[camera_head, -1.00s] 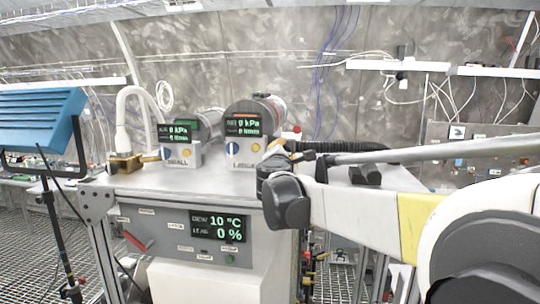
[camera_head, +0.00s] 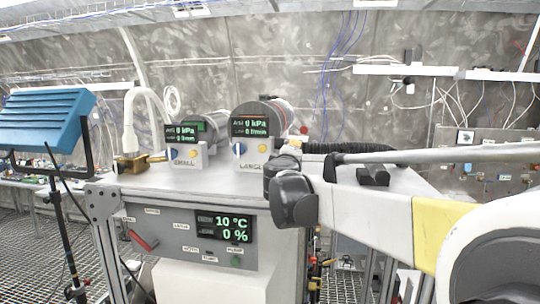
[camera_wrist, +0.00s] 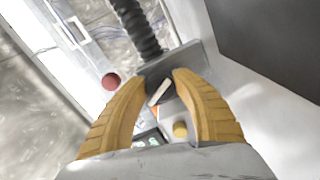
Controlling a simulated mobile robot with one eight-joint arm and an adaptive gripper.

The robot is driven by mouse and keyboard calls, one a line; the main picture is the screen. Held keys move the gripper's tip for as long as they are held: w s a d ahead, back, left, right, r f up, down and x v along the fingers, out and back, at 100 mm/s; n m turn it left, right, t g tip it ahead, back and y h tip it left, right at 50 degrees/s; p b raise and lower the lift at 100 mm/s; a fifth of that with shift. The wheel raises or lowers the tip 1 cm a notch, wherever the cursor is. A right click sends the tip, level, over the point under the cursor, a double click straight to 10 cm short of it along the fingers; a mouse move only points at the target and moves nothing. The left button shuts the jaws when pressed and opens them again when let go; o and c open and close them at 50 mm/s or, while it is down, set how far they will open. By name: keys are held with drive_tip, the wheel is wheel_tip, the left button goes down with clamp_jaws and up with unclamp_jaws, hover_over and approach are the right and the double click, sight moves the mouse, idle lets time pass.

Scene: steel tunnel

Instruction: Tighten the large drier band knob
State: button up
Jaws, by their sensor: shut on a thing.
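The large drier (camera_head: 268,115) is a grey cylinder lying behind a white panel labelled LARGE, with a dark display and blue and yellow buttons. It stands on top of the grey cabinet. My gripper (camera_wrist: 160,80) has two tan ribbed fingers, close together around a small cream piece (camera_wrist: 159,92) at the drier. This piece appears to be the band knob, and its tip shows between the fingers. In the head view my gripper (camera_head: 291,148) is at the right side of the drier's panel, and my own wrist hides much of it.
The small drier (camera_head: 188,143) stands left of the large one. A black ribbed hose (camera_head: 345,148) runs behind my arm, and black blocks (camera_head: 373,175) lie on the top. The cabinet front (camera_head: 165,235) carries a red lever (camera_head: 143,241). A blue lamp (camera_head: 45,118) stands left.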

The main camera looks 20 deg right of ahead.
drive_tip(key=shift+r+m, duration=0.1)
drive_tip(key=shift+m, duration=0.8)
drive_tip(key=o, duration=1.2)
drive_tip(key=shift+d, duration=0.1)
drive_tip(key=v, duration=1.2)
